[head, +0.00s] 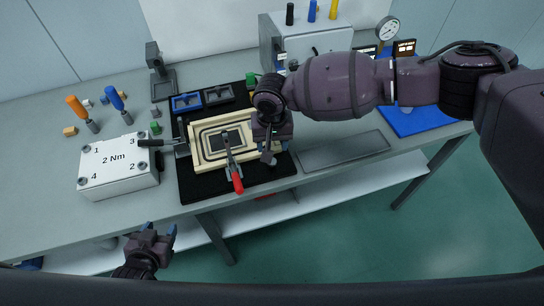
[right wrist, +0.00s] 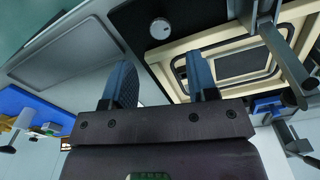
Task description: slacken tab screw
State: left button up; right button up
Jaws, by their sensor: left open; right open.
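The cream panel frame (head: 206,158) lies on a black mat (head: 190,190) at the middle of the bench. A dark panel (head: 222,140) sits inside it, and it shows upside down in the right wrist view (right wrist: 243,62). My right gripper (right wrist: 160,82) is open and empty above the frame's right side; its arm hides that side in the head view. A round silver screw head or knob (right wrist: 160,28) shows on the black surface beyond the fingers, apart from them. I cannot tell whether it is the tab screw. My left gripper (head: 158,232) is open and empty before the bench's front edge.
A red-handled clamp (head: 236,178) crosses the frame's front, and a black-handled clamp (head: 158,143) stands at its left. A white "2 Nm" box (head: 120,170) is further left. Orange (head: 80,110) and blue (head: 117,101) drivers stand behind it. A grey tray (head: 342,148) lies right.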

notch_tip(320, 180, down, 7)
dwell(0.3)
jog(key=c, duration=0.9)
